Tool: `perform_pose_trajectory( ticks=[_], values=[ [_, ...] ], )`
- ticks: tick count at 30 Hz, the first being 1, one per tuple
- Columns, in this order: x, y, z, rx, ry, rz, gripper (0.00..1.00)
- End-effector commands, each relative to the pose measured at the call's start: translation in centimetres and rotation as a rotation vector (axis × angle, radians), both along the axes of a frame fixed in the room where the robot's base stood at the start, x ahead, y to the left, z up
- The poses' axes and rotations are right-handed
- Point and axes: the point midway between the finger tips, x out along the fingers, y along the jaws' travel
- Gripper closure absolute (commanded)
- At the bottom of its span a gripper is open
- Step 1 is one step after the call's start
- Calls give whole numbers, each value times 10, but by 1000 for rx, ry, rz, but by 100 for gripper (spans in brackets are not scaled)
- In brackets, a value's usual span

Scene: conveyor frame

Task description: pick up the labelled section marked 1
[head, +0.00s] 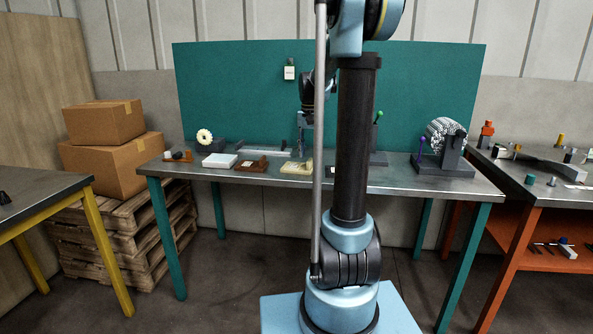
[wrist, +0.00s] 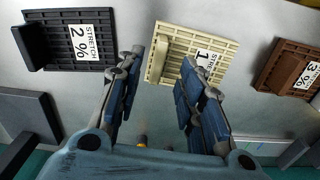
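The section marked 1 is a cream gridded plate (wrist: 213,47) with a raised cream bar at its left and a white label reading STRETCH 1. In the head view the cream section (head: 297,168) lies on the teal-legged table, partly behind my arm. My gripper (wrist: 162,61) is open, its two fingers spread over the near edge of the cream plate, with nothing held between them. I cannot tell the exact height gap. In the head view the gripper is small and partly hidden by my arm.
A black section marked 2 % (wrist: 78,38) lies left of the cream one, and a brown section marked 3 % (wrist: 287,70) lies right. A white block (head: 219,160) and a white roll on a stand (head: 204,137) stand at the table's left. A bead-covered wheel (head: 445,135) stands at its right.

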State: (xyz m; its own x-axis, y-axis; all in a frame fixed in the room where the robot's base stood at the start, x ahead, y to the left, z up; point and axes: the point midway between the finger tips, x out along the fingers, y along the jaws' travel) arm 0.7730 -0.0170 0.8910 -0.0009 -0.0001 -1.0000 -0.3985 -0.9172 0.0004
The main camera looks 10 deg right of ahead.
Motion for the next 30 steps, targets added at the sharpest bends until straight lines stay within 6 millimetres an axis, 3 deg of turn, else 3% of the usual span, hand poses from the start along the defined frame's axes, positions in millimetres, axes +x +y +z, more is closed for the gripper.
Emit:
perform_pose_trajectory(
  ticks=[9,19,20,24,30],
  values=[
    [5,-3,-39,0,0,-1,65],
    [4,-3,-46,0,0,-2,65],
    [4,-4,-46,0,0,-2,67],
    [4,-4,-46,0,0,-2,99],
    [4,-4,-46,0,0,-3,100]
  ],
)
